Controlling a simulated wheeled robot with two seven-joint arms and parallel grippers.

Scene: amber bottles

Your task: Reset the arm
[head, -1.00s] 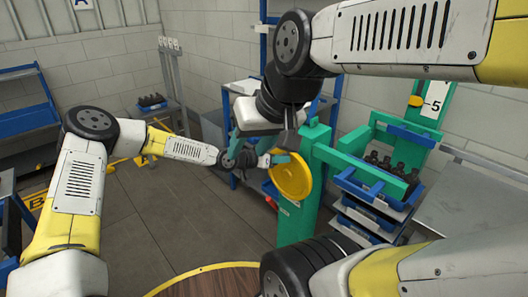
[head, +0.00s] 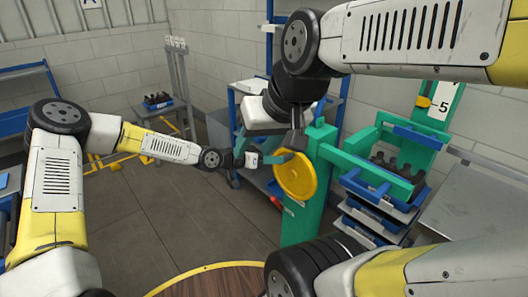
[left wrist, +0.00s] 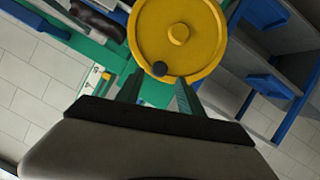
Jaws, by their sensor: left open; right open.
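My left gripper (head: 272,157) is open beside the yellow handwheel (head: 296,180) on the green post. In the left wrist view the open fingers (left wrist: 158,92) point at the lower edge of the handwheel (left wrist: 200,30). A dark round knob (left wrist: 160,68) on it sits just beyond the fingertips, and nothing is seen between the fingers. My right gripper (head: 266,146) hangs open from the arm at the upper right, above and close to the left gripper. The head view shows nothing held in it, though its fingers are partly hidden.
A green stand (head: 308,215) carries the wheel. Another crate of bottles (head: 158,101) stands at the back left. A round wooden table (head: 215,284) is at the front. Grey floor (head: 180,215) lies open at centre left.

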